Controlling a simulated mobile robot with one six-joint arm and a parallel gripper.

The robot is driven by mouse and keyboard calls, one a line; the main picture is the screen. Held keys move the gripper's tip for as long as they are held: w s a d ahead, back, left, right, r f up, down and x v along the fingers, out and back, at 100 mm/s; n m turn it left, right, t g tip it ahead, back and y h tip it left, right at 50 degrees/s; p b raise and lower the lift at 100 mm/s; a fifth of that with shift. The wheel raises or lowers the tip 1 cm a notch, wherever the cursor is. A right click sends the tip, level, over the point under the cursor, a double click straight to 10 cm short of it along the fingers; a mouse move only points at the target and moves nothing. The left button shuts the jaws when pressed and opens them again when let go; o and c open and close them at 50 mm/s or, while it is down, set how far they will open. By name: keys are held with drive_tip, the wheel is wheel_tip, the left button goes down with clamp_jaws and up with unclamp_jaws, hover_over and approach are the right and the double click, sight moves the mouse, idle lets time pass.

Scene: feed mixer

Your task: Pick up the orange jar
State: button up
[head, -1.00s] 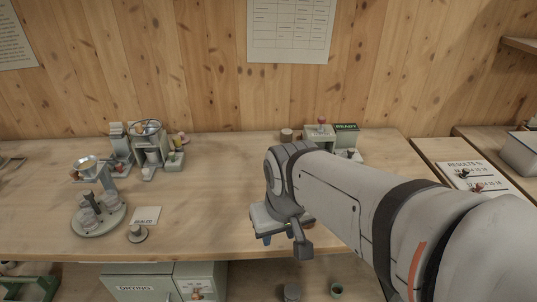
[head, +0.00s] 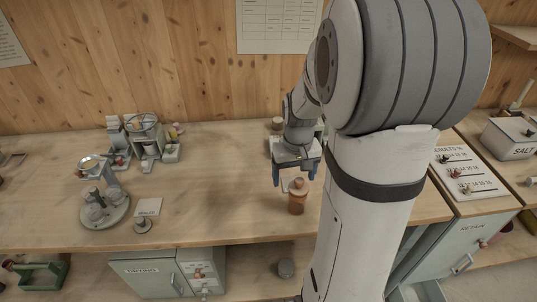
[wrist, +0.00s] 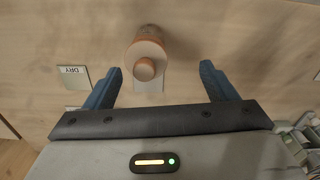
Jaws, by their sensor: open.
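The orange jar (head: 297,198) stands upright on the wooden bench near its front edge, with a rounded knob on its lid. My gripper (head: 296,178) is open and empty, just behind and above the jar in the head view. In the wrist view the jar (wrist: 148,55) shows beyond the two blue fingers of my gripper (wrist: 160,82), roughly centred between them and apart from both. A pale card lies by the jar, partly hidden by it.
A balance-like device (head: 104,196) and a small card (head: 148,206) stand at the left of the bench (head: 220,200). A grey-green machine (head: 146,140) is at the back left. My arm hides much of the right side.

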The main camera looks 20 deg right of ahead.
sight(298, 191)
drive_tip(key=shift+w+d+f+p, duration=0.15)
drive_tip(key=shift+w+d+f, duration=0.1)
drive_tip(key=shift+d, duration=0.15)
drive_tip(key=shift+w+d+f+p, duration=0.1)
drive_tip(key=shift+w+d+p, duration=0.1)
drive_tip(key=shift+d, duration=0.2)
drive_tip(key=shift+d+f, duration=0.15)
drive_tip(key=shift+f, duration=0.2)
wheel_tip(298, 191, down, 7)
drive_tip(key=shift+d+f+p, duration=0.1)
drive_tip(key=shift+f+p, duration=0.05)
drive_tip(key=shift+p, duration=0.5)
drive_tip(key=c, duration=1.2)
